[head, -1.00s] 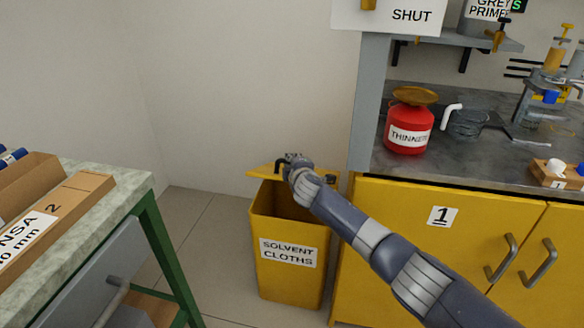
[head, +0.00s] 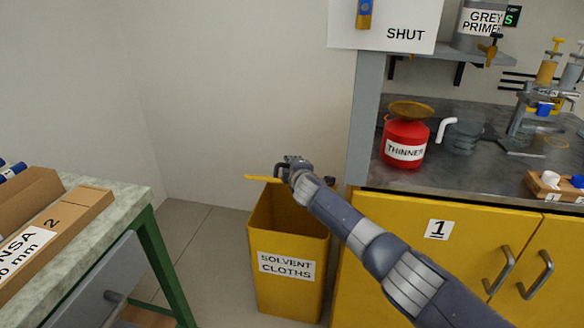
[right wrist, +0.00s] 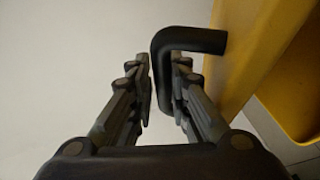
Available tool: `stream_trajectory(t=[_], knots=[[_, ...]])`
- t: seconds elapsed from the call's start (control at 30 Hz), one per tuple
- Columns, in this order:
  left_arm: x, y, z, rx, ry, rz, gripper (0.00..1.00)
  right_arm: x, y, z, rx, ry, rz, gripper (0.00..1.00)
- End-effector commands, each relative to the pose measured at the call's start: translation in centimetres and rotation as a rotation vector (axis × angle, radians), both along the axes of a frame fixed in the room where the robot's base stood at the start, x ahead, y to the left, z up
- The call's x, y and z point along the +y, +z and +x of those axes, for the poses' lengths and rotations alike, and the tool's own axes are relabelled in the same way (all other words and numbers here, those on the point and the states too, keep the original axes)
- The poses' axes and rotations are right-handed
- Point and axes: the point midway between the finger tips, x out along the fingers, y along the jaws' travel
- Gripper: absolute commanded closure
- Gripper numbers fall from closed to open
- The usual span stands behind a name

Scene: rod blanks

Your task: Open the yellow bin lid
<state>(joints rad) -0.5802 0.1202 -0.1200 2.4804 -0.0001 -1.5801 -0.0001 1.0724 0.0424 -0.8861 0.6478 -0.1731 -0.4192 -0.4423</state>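The yellow bin (head: 256,225), labelled SOLVENT CLOTHS, stands on the floor left of the yellow cabinet. Its lid (head: 262,180) is raised off the rim and seen nearly edge-on, so the opening below shows dark. My right gripper (head: 286,168) is at the lid's upper side and hides part of it. In the right wrist view, the black lid handle (right wrist: 192,40) runs down between the fingers of my right gripper (right wrist: 164,75), which are closed about it. The yellow lid (right wrist: 240,50) shows beside the handle. My left gripper is out of view.
A green-legged bench (head: 135,205) with a cardboard box (head: 60,225) stands at the left. The yellow cabinet (head: 400,265) is close on the bin's right, below a grey worktop with a red thinner can (head: 404,135). Floor between bench and bin is clear.

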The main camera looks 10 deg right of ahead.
Motion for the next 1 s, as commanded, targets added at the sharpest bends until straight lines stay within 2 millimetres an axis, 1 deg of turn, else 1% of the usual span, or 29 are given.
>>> stream_trajectory(t=[0.03,0.07,0.53,0.77,1.0], knots=[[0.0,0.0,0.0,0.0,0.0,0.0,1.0,0.0,0.8,0.2,-0.011,0.002,0.004,0.7],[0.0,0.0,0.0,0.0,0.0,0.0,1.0,0.0,0.7,0.2,-0.01,0.002,0.004,0.67],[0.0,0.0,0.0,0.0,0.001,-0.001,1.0,0.0,0.3,-0.2,-0.002,0.0,0.001,0.67],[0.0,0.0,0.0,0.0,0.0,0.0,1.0,-0.2,0.7,-1.5,-0.004,0.0,0.002,0.67],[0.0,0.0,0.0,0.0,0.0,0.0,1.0,-0.3,1.4,-3.4,-0.005,0.002,0.002,0.67]])
